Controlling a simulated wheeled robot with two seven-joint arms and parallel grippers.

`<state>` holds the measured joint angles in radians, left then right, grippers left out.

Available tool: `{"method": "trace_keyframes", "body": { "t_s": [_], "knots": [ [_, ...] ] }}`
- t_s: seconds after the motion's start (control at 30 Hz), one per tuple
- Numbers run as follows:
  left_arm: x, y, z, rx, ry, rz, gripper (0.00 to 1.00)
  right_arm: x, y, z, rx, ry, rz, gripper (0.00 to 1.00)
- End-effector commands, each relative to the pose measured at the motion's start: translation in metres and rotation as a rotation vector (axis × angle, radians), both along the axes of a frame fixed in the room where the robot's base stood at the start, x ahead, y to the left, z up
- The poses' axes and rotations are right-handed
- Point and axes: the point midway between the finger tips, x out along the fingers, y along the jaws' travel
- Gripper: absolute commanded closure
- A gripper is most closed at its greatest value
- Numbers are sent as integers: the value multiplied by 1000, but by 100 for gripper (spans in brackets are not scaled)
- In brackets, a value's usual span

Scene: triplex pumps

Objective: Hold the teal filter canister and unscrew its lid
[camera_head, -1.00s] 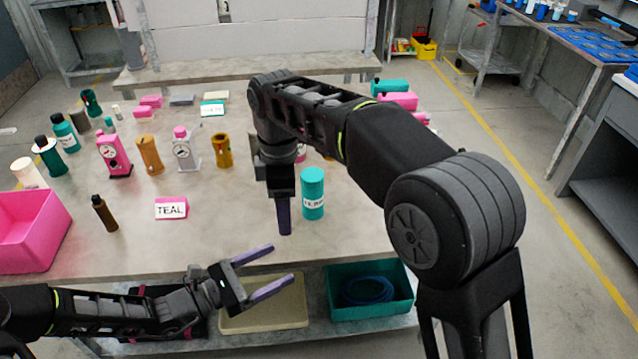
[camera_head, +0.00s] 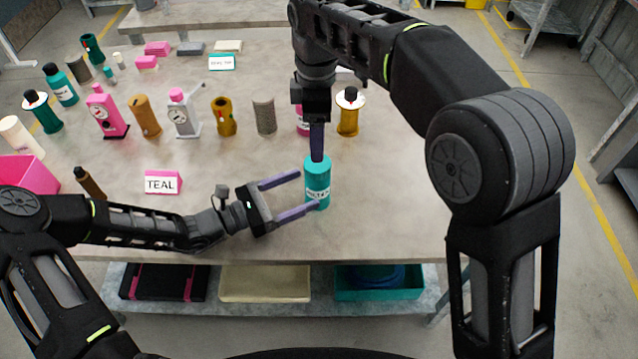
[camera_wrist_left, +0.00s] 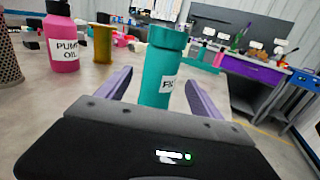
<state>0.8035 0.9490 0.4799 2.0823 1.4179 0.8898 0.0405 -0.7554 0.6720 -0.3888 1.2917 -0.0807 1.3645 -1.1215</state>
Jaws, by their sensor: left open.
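The teal filter canister (camera_head: 317,190) stands upright on the table, with a white label and a teal lid (camera_head: 317,162). My left gripper (camera_head: 308,191) is open, level with the table top, its purple fingertips at the canister's left side. In the left wrist view the canister (camera_wrist_left: 160,75) shows between the two spread fingers, without clear contact, its base hidden by the gripper body. My right gripper (camera_head: 317,158) points straight down at the lid. Its fingers appear edge-on, so their gap and any contact with the lid cannot be told.
A TEAL sign (camera_head: 162,183) stands left of my left gripper. Behind are a brown-gold bottle (camera_head: 349,112), a grey mesh cylinder (camera_head: 264,117) and a pink PUMP OIL bottle (camera_wrist_left: 62,40). The table front right of the canister is clear.

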Motion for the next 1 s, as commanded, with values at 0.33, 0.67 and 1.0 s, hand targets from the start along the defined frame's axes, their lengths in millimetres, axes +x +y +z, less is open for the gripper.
{"method": "trace_keyframes", "body": {
  "t_s": [0.33, 0.67, 1.0],
  "knots": [
    [11, -24, 1, -2, -1, -2, 24, 0, 0, 0, 0, 0, -1, 30],
    [32, -64, 0, 0, -1, -1, 24, 0, 0, 0, 0, 0, -1, 30],
    [36, -70, 0, 0, -1, 1, 24, 0, 0, 0, 0, 0, -1, 30]
  ]
}}
